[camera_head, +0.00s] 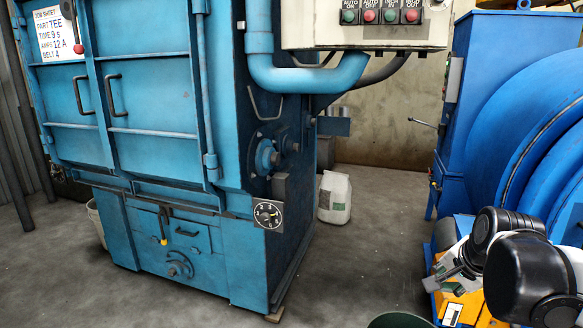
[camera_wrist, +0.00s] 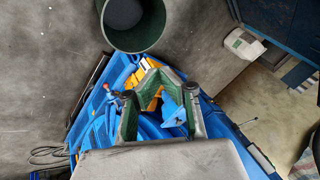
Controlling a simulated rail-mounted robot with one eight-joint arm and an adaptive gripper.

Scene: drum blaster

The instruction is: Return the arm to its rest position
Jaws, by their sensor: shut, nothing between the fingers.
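My gripper (camera_head: 452,266) is at the lower right in the head view, beside the big blue rounded machine. My black and white arm links stand behind it at the right edge. The wrist view shows its fingers (camera_wrist: 160,71) from behind, with green-grey pads drawn together at the tips. It is shut and holds nothing. Blue and yellow machine parts show beyond and between the finger links.
A blue blaster cabinet (camera_head: 150,130) with closed doors stands left. A control box (camera_head: 365,25) hangs above. A white jug (camera_head: 334,197) stands on the floor (camera_head: 360,265). A dark green bin (camera_wrist: 134,22) is near my gripper. The blue machine (camera_head: 520,110) fills the right side.

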